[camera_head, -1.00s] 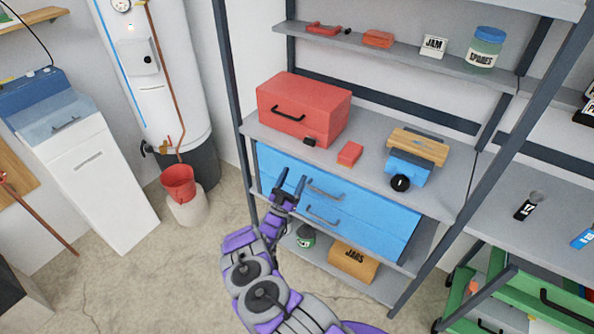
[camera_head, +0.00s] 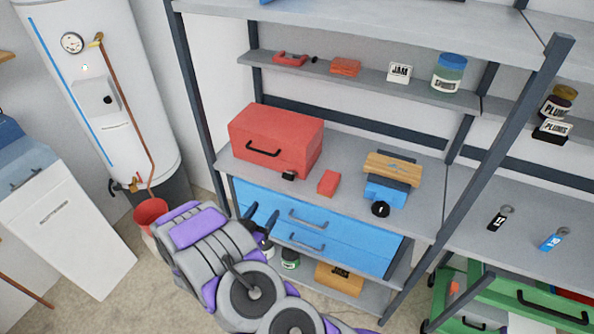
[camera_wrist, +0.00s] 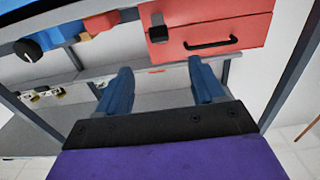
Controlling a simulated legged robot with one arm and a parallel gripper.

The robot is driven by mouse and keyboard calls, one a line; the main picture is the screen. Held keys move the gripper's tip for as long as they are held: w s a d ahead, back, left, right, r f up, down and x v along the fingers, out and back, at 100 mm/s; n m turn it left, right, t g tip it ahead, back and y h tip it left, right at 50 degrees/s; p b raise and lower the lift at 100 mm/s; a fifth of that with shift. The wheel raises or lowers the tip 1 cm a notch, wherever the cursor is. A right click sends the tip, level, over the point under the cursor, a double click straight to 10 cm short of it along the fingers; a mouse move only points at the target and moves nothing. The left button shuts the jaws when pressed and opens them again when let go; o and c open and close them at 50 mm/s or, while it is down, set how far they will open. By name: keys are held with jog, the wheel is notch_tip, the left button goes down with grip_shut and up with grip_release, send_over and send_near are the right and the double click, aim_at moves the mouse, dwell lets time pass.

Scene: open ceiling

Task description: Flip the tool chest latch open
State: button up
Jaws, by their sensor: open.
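The red tool chest (camera_head: 278,138) sits closed on the middle shelf, with a black handle (camera_head: 263,151) on its front. A small black latch (camera_head: 289,175) is low on the front, right of the handle. My gripper (camera_head: 262,216) is open and empty, in front of the blue drawers, below and left of the latch. In the wrist view, which looks turned over, the chest (camera_wrist: 225,22) is at the top. Its latch (camera_wrist: 158,34) shows beyond and between the fingers of my gripper (camera_wrist: 160,68), apart from both.
A small red box (camera_head: 328,183) lies right of the latch. A blue and wooden item (camera_head: 388,184) stands farther right on the shelf. Blue drawers (camera_head: 330,230) are under the shelf. A dark shelf post (camera_head: 195,95) rises left of the chest. A red bucket (camera_head: 150,211) is at left.

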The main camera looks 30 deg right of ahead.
aim_at(288, 178)
jog(key=b+x, duration=0.2)
jog(key=x, duration=1.5)
jog(key=shift+d+f, duration=0.15)
jog(key=shift+d, duration=0.05)
grip_shut()
